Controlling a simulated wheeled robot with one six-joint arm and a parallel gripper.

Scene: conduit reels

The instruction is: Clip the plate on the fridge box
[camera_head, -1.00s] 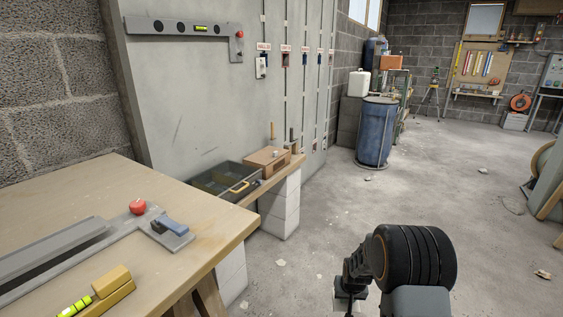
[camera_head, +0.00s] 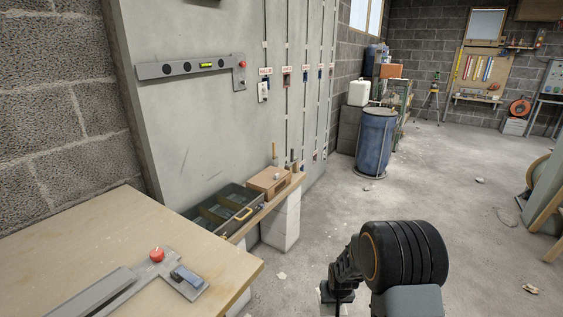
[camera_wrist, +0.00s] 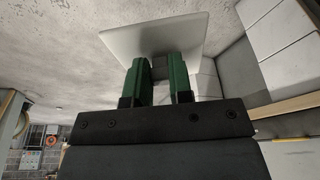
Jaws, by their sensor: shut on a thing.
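My gripper (camera_wrist: 160,82), with green fingers, is shut on a pale flat plate (camera_wrist: 140,37) in the wrist view. The plate extends beyond the fingertips and appears clear of other surfaces. Several small boxes sit on vertical conduits on the grey wall panel in the head view. The leftmost box (camera_head: 263,92) has a white front; one beside it (camera_head: 287,80) looks darker. Their labels are too small to read surely, so I cannot tell which is the fridge box. The gripper and plate do not show in the head view.
A wooden bench (camera_head: 90,245) fills the lower left. A low shelf holds a dark tray (camera_head: 195,222) and a wooden box (camera_head: 268,181) below the panel. A blue barrel (camera_head: 376,145) stands farther back. The floor (camera_head: 440,190) is mostly clear.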

